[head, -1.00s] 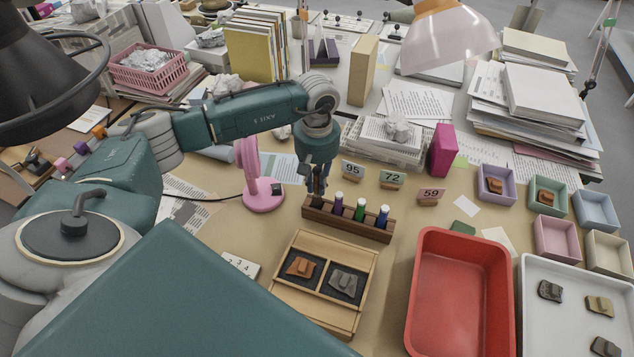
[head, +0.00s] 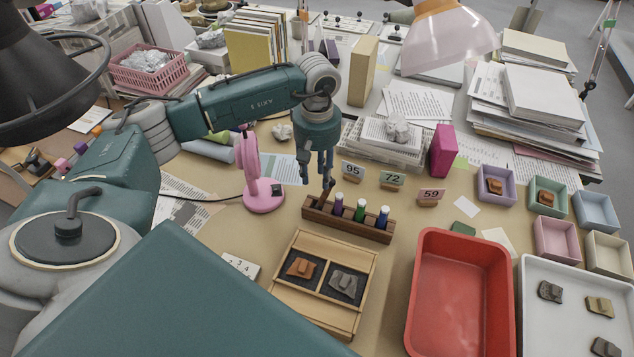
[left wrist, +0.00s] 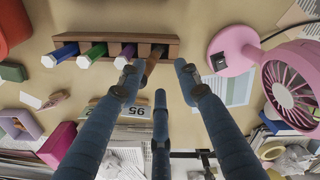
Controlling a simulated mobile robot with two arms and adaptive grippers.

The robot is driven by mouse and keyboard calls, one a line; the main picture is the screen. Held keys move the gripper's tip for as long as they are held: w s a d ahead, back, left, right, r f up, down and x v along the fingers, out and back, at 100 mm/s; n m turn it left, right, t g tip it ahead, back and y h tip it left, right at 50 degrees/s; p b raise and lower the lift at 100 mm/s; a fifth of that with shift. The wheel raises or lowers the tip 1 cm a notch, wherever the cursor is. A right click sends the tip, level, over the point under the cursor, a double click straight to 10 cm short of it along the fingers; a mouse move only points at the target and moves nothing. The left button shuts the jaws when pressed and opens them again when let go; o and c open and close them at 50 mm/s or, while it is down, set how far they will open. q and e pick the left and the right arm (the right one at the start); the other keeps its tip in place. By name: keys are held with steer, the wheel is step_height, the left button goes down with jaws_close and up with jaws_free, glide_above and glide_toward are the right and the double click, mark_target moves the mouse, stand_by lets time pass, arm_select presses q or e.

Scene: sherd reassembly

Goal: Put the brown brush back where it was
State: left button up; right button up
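The brown brush (head: 328,189) stands in the leftmost slot of the dark wooden rack (head: 347,219) in the head view, its handle up and leaning slightly. Purple, green and blue-capped pens stand beside it in the same rack. In the left wrist view the brush (left wrist: 154,62) shows at the right end of the rack (left wrist: 115,45). My left gripper (head: 317,178) is above the rack's left end, its fingers spread and nothing held. In the left wrist view the fingers (left wrist: 158,78) are apart, just past the brush's top. My right gripper is not in view.
A pink fan (head: 262,193) stands left of the rack. Number cards 95 (head: 352,171), 72 (head: 391,180) and 59 (head: 430,196) stand behind it. A wooden sherd box (head: 322,316) lies in front and a red tray (head: 460,340) to the right.

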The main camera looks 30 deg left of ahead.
arm_select(q)
step_height(320, 180, up, 9)
steer(key=b, duration=0.2)
steer(key=shift+f, duration=0.15)
stand_by(0.3)
